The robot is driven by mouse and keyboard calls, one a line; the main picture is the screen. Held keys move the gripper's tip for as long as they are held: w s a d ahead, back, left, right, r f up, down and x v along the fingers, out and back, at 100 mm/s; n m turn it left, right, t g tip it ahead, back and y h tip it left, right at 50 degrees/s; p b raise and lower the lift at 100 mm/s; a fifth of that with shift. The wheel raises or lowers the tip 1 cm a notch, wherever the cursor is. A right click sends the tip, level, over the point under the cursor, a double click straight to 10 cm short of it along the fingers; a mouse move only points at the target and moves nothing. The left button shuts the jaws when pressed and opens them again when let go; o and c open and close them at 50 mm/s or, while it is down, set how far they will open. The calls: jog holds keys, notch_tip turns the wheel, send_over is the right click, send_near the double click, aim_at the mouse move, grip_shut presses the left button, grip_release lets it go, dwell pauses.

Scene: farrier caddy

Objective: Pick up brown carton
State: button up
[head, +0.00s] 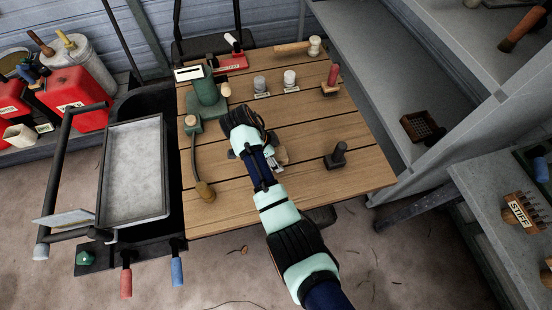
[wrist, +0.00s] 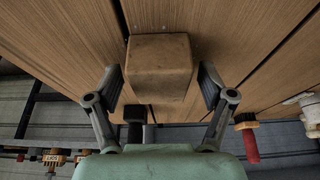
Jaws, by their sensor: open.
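The brown carton (wrist: 160,68) is a plain box on the wooden table, between the spread fingers of my gripper (wrist: 160,88) in the wrist view. The fingers stand apart on its left and right, with a gap visible on each side. In the head view, my arm hides most of the carton; only a small brown part (head: 282,156) shows beside my gripper (head: 273,166). My gripper is open and is low over the middle of the table.
The slatted wooden table (head: 240,221) also holds a dark upright-handled tool (head: 336,157) to the right, a green tool (head: 207,98) and a curved tool (head: 200,177) to the left. A grey tray (head: 133,170) is left of the table. Grey shelves (head: 365,75) stand to the right.

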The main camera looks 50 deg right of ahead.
aim_at(275, 156)
jog(key=c, duration=1.3)
jog(key=shift+o, duration=0.2)
notch_tip(275, 156, up, 20)
jog(key=p, duration=1.3)
jog(key=o, duration=0.5)
grip_shut()
